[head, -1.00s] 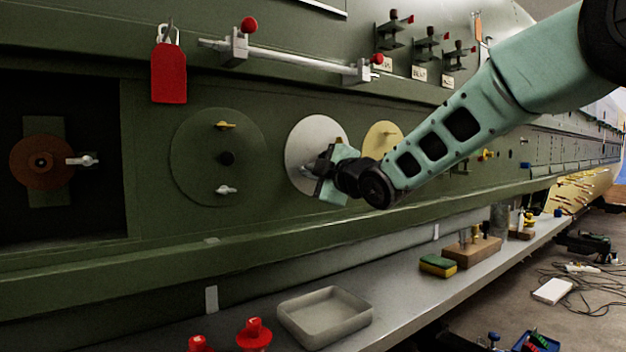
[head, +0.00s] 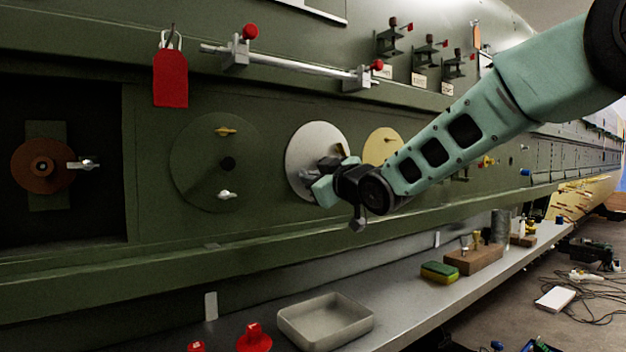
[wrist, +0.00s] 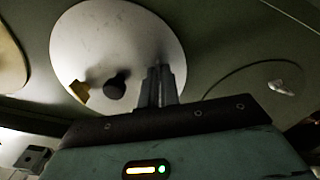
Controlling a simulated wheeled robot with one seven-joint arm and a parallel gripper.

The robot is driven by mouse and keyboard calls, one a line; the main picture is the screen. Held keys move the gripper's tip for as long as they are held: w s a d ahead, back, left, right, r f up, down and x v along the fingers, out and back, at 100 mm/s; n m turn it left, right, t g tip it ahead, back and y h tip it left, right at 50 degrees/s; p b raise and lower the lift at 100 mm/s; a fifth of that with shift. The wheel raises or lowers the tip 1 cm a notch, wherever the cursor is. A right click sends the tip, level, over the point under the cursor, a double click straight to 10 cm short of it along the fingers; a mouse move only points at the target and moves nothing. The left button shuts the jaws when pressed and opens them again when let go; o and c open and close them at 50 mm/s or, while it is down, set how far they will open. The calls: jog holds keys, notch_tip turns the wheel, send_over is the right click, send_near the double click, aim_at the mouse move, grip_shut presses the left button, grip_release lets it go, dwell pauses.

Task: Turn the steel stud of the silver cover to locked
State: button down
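The silver cover (head: 309,140) is a pale round disc on the green fuselage wall, partly hidden by my gripper in the head view. In the wrist view the silver cover (wrist: 100,35) fills the top middle, with a brass stud (wrist: 82,92) and a black knob (wrist: 115,88) on it. My gripper (wrist: 161,72) has its two fingers close together against the cover, across the knob from the brass stud. The steel stud is hidden at the fingers, which appear closed on it; its angle cannot be seen. In the head view my gripper (head: 322,175) is at the cover's lower part.
A green round cover (head: 205,165) with brass and steel studs is left of the silver one, a yellow cover (head: 383,146) right. A red padlock tag (head: 170,78) and a rod (head: 300,62) are above. A shelf below holds a grey tray (head: 325,322) and a sponge (head: 440,271).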

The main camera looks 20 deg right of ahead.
dwell(0.5)
jog(key=c, duration=1.6)
grip_release()
jog(key=b+v, duration=0.1)
jog(key=v, duration=1.1)
